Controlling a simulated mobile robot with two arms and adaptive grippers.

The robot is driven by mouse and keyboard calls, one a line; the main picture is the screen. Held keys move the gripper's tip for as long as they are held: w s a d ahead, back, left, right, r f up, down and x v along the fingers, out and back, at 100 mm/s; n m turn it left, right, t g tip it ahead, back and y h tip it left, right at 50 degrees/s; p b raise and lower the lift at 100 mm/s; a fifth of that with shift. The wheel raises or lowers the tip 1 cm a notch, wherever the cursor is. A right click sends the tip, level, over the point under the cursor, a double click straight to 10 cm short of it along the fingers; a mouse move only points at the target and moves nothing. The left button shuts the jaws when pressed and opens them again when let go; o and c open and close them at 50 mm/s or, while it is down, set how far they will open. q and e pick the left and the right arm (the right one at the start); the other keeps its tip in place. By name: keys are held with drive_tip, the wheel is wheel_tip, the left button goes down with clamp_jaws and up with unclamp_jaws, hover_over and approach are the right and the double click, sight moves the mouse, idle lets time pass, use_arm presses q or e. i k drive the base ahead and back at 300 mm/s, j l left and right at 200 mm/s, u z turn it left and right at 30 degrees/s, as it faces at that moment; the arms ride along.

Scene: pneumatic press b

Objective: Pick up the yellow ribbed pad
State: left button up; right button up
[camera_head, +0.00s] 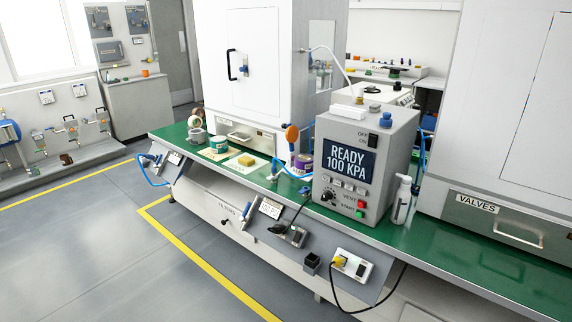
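A small yellow block that looks like the yellow ribbed pad (246,160) lies on a pale sheet on the green bench top (170,133). It is too small for me to make out ribs. A green and white round container (219,145) stands to its left, and a purple container (300,163) stands to its right. Neither of my grippers shows in the head view.
A grey control box (352,190) reading "READY 100 KPA" stands at the bench's front edge, with a white bottle (401,203) beside it. White cabinets (252,60) rise behind. Cables and blue hoses hang along the bench front. The floor at left is clear.

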sight(245, 160)
drive_tip(key=i+j+u, duration=0.15)
drive_tip(key=i, duration=0.3)
drive_tip(key=i+j+u, duration=0.15)
drive_tip(key=i, duration=0.25)
drive_tip(key=i+j+z, duration=0.1)
drive_tip(key=z, duration=0.35)
drive_tip(key=i+j+z, duration=0.7)
drive_tip(key=j, duration=0.25)
drive_tip(key=i+j+z, duration=0.2)
drive_tip(key=j, duration=0.15)
